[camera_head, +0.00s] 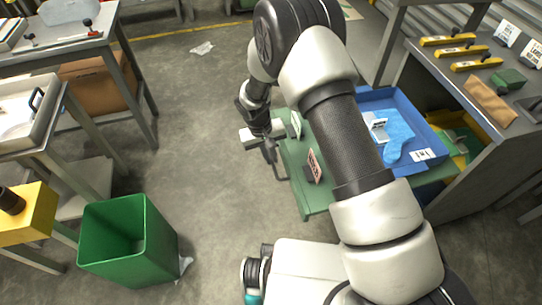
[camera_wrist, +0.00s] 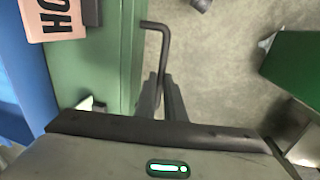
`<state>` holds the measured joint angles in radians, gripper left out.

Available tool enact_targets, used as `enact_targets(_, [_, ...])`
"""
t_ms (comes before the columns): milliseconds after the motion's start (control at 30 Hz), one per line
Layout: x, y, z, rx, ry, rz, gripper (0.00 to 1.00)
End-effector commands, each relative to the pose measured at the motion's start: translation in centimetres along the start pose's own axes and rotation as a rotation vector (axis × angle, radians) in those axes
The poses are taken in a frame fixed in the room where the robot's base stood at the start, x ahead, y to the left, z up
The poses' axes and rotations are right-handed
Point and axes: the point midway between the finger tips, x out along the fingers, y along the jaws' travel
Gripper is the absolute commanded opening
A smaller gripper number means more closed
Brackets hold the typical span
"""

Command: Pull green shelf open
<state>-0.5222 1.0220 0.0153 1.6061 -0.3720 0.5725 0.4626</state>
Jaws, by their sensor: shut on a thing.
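The green shelf (camera_head: 312,201) juts out to the left from beneath the grey workbench at the right. In the wrist view its green front (camera_wrist: 110,60) runs along the left. A dark bent handle (camera_wrist: 164,45) stands out from that front. My gripper (camera_wrist: 171,98) is shut on the handle, near the lower part of the bar. In the head view my gripper (camera_head: 269,149) is at the shelf's left edge, and my arm covers the middle of the shelf.
A blue tray (camera_head: 430,140) holding a blue piece lies right of my arm. A pink lettered card (camera_head: 314,164) stands on the shelf. A green bin (camera_head: 128,235) stands on the floor at lower left, with tables behind it.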

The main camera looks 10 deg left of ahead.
Motion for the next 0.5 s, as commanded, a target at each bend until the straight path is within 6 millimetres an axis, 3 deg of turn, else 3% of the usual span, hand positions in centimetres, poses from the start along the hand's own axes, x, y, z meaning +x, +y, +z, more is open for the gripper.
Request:
enact_targets(200, [-0.08, -0.02, -0.06, 0.0, 0.001, 0.0, 0.0])
enact_targets(233, [-0.08, -0.02, -0.06, 0.0, 0.001, 0.0, 0.14])
enact_targets(300, [-0.07, -0.01, -0.06, 0.0, 0.001, 0.0, 0.26])
enact_targets(500, [-0.03, 0.0, -0.03, 0.0, 0.001, 0.0, 0.28])
